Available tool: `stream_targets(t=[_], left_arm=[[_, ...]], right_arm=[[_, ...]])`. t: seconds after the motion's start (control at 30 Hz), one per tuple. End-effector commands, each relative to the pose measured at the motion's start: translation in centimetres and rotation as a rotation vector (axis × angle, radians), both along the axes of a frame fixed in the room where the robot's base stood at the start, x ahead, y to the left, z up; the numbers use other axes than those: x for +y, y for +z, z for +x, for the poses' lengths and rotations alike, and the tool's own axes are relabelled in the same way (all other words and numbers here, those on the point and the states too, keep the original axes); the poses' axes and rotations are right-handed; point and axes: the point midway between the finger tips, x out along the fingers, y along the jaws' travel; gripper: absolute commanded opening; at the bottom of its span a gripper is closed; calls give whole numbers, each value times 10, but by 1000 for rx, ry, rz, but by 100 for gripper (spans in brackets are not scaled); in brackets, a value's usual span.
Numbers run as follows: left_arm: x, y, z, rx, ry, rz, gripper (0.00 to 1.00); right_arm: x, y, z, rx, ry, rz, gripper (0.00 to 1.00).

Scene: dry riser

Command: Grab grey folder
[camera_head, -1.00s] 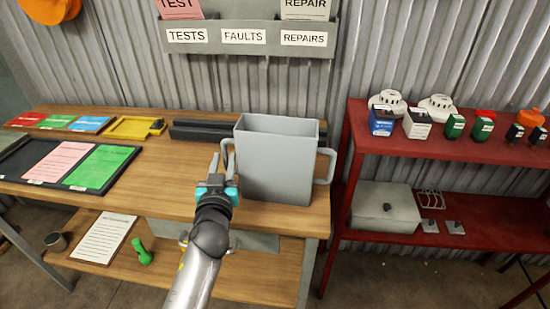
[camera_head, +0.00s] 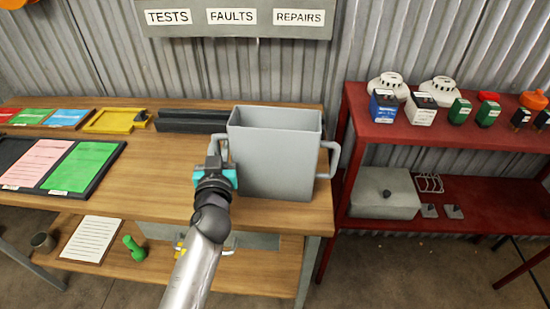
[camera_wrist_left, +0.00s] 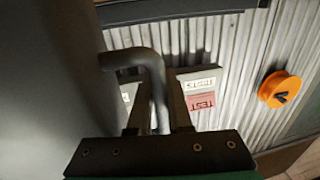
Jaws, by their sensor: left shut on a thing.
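The grey folder (camera_head: 275,160) is a tall, open-topped grey holder with a looped handle on each side. It stands upright on the wooden bench (camera_head: 170,180), near its right end. My left gripper (camera_head: 214,160) is at the folder's left handle and shut on it, partly hiding that handle in the head view. In the left wrist view the fingers (camera_wrist_left: 160,105) lie on either side of the bent handle (camera_wrist_left: 150,62), and the folder's dark side wall (camera_wrist_left: 45,85) fills the left. My right gripper is not in view.
The right handle (camera_head: 330,160) is clear. A black rail (camera_head: 190,121) lies behind the folder. A yellow tray (camera_head: 115,121) and a black tray with sheets (camera_head: 100,172) lie left. A red shelf (camera_head: 400,133) with detectors and small boxes stands right. A labelled wall rack (camera_head: 235,20) hangs above.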

Motion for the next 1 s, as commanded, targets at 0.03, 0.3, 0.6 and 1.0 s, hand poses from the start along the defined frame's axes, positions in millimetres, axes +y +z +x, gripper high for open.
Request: stream_targets(t=[0.03, 0.3, 0.6, 1.0], left_arm=[[0, 0, 0, 0, 0, 0, 2], [0, 0, 0, 0, 0, 0, 0], [0, 0, 0, 0, 1, 0, 0], [0, 0, 0, 0, 1, 0, 0]], right_arm=[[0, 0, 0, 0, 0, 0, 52], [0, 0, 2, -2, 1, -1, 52], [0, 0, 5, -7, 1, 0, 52], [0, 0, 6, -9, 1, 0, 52]])
